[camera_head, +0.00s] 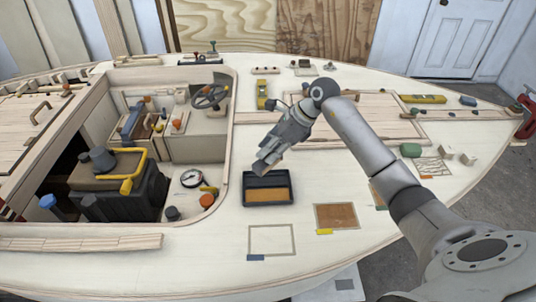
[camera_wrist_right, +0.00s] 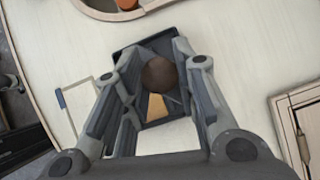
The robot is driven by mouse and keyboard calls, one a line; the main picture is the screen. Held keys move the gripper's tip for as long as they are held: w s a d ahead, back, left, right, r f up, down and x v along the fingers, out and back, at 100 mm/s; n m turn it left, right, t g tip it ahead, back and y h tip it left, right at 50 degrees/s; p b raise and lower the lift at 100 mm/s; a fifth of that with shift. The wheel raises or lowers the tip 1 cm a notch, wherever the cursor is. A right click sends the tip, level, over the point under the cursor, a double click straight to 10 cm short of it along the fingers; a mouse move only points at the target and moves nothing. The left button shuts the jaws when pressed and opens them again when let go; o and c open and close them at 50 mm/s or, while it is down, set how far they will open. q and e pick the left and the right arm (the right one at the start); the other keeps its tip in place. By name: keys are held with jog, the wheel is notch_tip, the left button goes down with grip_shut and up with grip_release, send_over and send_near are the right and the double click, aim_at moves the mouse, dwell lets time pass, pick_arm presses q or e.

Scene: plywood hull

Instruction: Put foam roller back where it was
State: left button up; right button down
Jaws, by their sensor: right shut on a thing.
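My right gripper (camera_head: 266,165) hangs over the back edge of a black tray (camera_head: 246,190) with an amber-brown layer inside. In the right wrist view the gripper (camera_wrist_right: 160,85) has its fingers on either side of a dark brown rounded thing (camera_wrist_right: 160,75), seemingly the foam roller, and is shut on it. The black tray (camera_wrist_right: 124,62) shows behind it in that view. Whether the roller touches the tray, I cannot tell. In the head view the roller is hidden by the fingers. My left gripper is not in view.
An outlined empty rectangle (camera_head: 271,240) and a brown sheet (camera_head: 336,216) lie on the deck near the tray. The open cockpit with a round gauge (camera_head: 191,178) and an orange-topped jar (camera_head: 207,201) is to the left. Bare deck lies between.

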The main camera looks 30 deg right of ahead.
jog(key=shift+w+a+f, duration=0.1)
jog(key=shift+w+f, duration=0.25)
jog(key=shift+f, duration=0.15)
notch_tip(320, 180, down, 2)
jog(key=shift+f+p, duration=0.15)
jog(key=shift+p, duration=0.65)
jog(key=shift+f, duration=0.4)
jog(key=shift+f+b, duration=0.4)
jog(key=shift+b, duration=0.1)
jog(key=c, duration=1.1)
grip_release()
jog(key=shift+c, duration=0.2)
